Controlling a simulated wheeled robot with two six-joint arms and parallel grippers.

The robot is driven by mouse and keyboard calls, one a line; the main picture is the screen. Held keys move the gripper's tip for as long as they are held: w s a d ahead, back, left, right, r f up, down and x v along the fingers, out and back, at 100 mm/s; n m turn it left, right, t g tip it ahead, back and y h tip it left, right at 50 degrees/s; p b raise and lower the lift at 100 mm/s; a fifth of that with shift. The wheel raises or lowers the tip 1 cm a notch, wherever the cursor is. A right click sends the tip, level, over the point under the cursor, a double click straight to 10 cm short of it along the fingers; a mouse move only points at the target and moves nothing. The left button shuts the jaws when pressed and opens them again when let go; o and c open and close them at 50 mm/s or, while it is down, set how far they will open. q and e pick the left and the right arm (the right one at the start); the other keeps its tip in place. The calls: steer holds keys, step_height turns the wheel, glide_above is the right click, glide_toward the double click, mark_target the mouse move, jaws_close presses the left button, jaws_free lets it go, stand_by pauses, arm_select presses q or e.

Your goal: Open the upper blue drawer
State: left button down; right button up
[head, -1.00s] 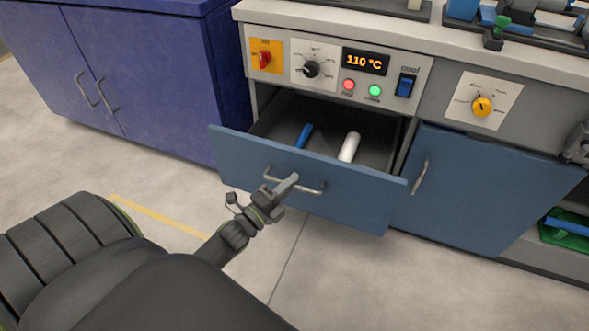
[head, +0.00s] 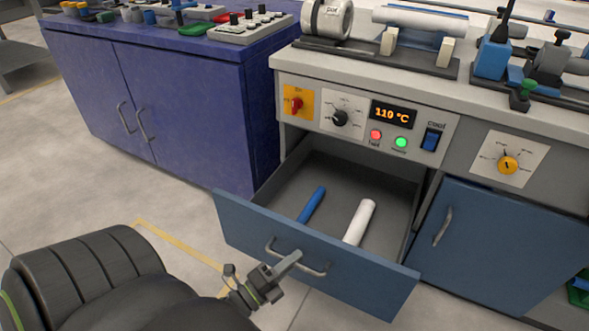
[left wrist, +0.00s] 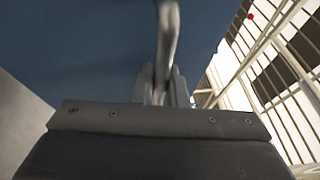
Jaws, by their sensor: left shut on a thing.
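The upper blue drawer (head: 345,262) stands pulled well out of the grey cabinet below the control panel. Inside it lie a blue pipe (head: 312,205) and a white pipe (head: 359,222), apart from each other. In the left wrist view the handle (left wrist: 167,45) runs between the fingers (left wrist: 160,86), in front of the blue drawer face (left wrist: 80,45). My right gripper is not in view.
A control panel (head: 365,123) reading 110 °C sits above the drawer. A closed blue door (head: 500,245) is to the right. A purple cabinet (head: 180,110) stands to the left. Machines and fixtures fill the worktop (head: 480,92). Open floor (head: 60,190) lies in front.

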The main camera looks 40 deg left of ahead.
arm_select(q)
steer(key=c, duration=1.5)
jaws_free()
steer(key=shift+o, duration=0.2)
